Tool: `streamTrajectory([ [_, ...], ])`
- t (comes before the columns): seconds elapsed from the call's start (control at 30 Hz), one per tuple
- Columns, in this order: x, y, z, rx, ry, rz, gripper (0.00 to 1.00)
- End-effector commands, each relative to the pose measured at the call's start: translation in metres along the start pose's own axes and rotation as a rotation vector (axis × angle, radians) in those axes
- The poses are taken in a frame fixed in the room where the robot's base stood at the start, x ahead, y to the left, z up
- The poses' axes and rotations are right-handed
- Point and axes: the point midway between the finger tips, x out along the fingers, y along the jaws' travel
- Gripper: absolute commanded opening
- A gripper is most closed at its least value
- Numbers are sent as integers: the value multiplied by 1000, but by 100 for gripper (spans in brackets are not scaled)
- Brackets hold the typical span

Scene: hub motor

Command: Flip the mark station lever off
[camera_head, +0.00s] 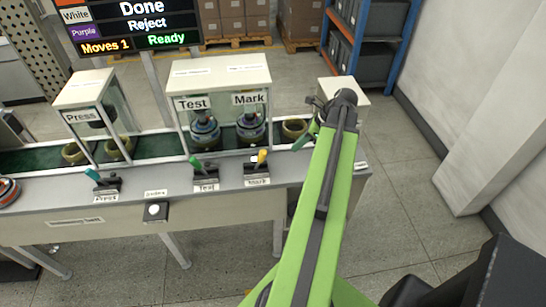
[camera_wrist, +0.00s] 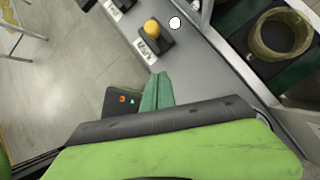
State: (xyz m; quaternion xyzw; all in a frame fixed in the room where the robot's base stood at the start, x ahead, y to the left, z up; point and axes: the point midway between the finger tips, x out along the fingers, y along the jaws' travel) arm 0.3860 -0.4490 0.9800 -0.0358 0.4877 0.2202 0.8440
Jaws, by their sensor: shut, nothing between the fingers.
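The Mark station lever (camera_head: 261,158) has a yellow handle on a dark base, on the counter's front ledge behind its "Mark" label. Its yellow knob (camera_wrist: 152,28) shows at the top of the wrist view, with the handle leaning away from the label. My gripper (camera_head: 303,142) is right of the lever, apart from it, over the belt end of the counter. In the wrist view my gripper's teal fingers (camera_wrist: 159,82) are shut and empty, below the lever and clear of it. The Mark station (camera_head: 251,99) stands behind the lever, with a dark ringed part inside.
A box with a white button (camera_head: 153,211) hangs on the counter front. A sign (camera_head: 140,24) reads "Done", "Reject", "Moves 1", "Ready". A bowl-like ring (camera_wrist: 280,36) sits on the belt.

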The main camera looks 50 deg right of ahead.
Motion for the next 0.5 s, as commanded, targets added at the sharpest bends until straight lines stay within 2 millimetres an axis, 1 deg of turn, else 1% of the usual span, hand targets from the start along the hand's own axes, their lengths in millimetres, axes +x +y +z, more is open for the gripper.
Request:
streamTrajectory([
  [0.23,0,0,0,1,0,0,0],
  [0.3,3,0,-1,0,1,0,0],
  [0.37,9,0,-2,-1,1,0,0],
  [0.47,27,-1,-4,-1,1,0,0],
  [0.5,36,-1,-5,-1,1,0,0],
])
